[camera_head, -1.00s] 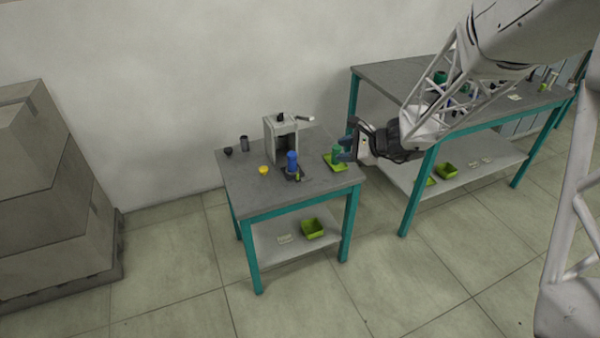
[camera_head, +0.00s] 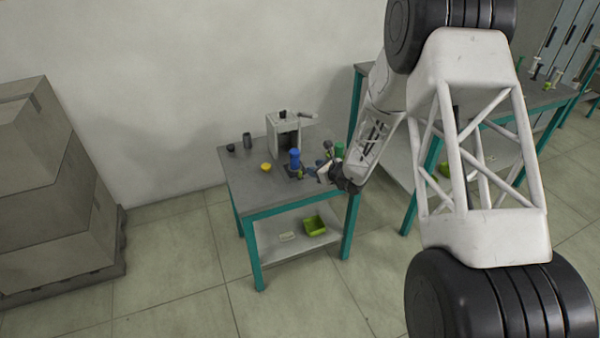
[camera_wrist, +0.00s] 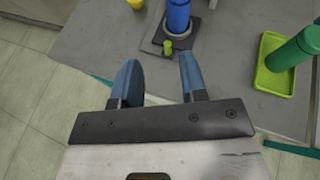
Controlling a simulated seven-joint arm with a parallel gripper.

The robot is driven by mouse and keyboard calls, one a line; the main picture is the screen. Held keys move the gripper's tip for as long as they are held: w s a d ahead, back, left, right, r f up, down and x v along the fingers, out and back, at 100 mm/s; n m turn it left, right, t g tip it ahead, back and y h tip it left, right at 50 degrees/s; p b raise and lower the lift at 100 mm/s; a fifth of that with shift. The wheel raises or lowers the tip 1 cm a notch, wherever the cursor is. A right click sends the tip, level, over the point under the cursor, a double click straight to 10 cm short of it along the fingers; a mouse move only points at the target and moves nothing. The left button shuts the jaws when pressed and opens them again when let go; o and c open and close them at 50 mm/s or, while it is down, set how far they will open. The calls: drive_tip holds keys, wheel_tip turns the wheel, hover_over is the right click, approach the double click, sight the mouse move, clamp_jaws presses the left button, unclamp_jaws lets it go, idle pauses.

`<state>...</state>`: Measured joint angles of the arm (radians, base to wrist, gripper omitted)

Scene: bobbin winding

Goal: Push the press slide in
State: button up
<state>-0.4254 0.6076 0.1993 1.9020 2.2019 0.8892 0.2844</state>
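The press (camera_head: 284,132) is a grey frame with a lever on top, standing at the back of the small table. A dark slide plate (camera_wrist: 155,46) lies in front of it, with a blue cylinder (camera_head: 295,158) upright on it. The slide's small green knob (camera_wrist: 168,47) points towards my gripper. The cylinder also shows in the wrist view (camera_wrist: 178,15), its top cut off. My gripper (camera_wrist: 158,58) is open and empty, its blue fingers apart, just short of the knob and pointing towards it. The head view shows my gripper (camera_head: 322,172) at the table's front right, partly hidden by my arm.
A green bottle (camera_wrist: 292,52) stands on a lime tray (camera_wrist: 270,78) right of the slide. A yellow cup (camera_head: 266,167) is to the left. Dark cups (camera_head: 247,140) stand at the back left. A lime bin (camera_head: 314,225) sits on the lower shelf.

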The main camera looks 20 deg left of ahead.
drive_tip(key=m, duration=0.2)
approach(300, 171)
drive_tip(key=shift+w+a+f+t, duration=0.15)
drive_tip(key=shift+a+f+t, duration=0.1)
drive_tip(key=shift+a, duration=0.3)
drive_tip(key=shift+w+a+f+t, duration=0.15)
drive_tip(key=shift+a+f, duration=0.1)
drive_tip(key=shift+a, duration=0.35)
drive_tip(key=shift+a, duration=0.1)
drive_tip(key=shift+h, duration=0.3)
drive_tip(key=shift+x, duration=3.7)
drive_tip(key=shift+c, duration=0.3)
clamp_jaws()
